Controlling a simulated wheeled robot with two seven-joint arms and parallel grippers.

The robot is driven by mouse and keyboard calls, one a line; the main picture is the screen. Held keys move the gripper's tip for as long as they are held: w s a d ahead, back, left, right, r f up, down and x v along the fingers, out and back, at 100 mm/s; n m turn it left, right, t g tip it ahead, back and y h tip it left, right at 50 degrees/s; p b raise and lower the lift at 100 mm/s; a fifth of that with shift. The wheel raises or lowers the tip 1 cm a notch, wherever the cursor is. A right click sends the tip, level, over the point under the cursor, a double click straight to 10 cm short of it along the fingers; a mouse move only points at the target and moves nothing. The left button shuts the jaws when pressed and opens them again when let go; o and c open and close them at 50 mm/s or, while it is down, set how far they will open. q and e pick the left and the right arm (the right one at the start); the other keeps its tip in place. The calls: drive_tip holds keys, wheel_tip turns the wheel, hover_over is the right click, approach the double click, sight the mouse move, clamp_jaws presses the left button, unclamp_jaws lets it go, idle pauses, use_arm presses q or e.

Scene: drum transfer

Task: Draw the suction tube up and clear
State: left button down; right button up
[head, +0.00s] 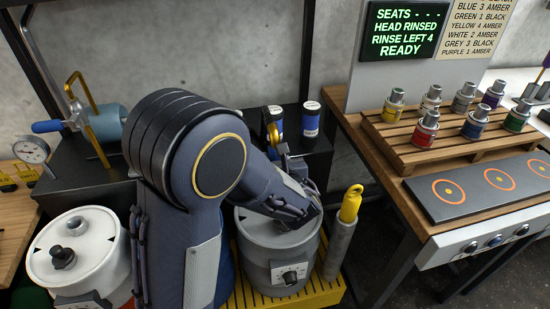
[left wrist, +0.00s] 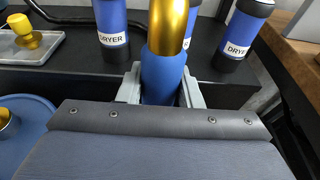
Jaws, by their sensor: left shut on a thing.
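My left gripper (head: 284,153) is beyond the grey drum (head: 262,248) in the head view, its arm crossing the middle. In the left wrist view the left gripper (left wrist: 161,92) is shut on a blue grip (left wrist: 162,70), with a jaw on each side. A gold tube (left wrist: 168,22) rises from the grip and looks upright. I take this to be the suction tube. Its lower end is hidden behind my gripper, so I cannot tell whether it is inside anything. My right gripper is not in view.
Dryer canisters (head: 311,119) stand on the black bench behind the gripper. A grey cylinder with a yellow top (head: 343,236) stands right of the grey drum. A white drum (head: 80,245) is at the left. A wooden table (head: 398,205) with coloured jars borders the right.

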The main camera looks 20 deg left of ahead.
use_arm(q)
wheel_tip(320, 180, up, 38)
drive_tip(key=p, duration=2.6)
drive_tip(key=shift+f, duration=0.15)
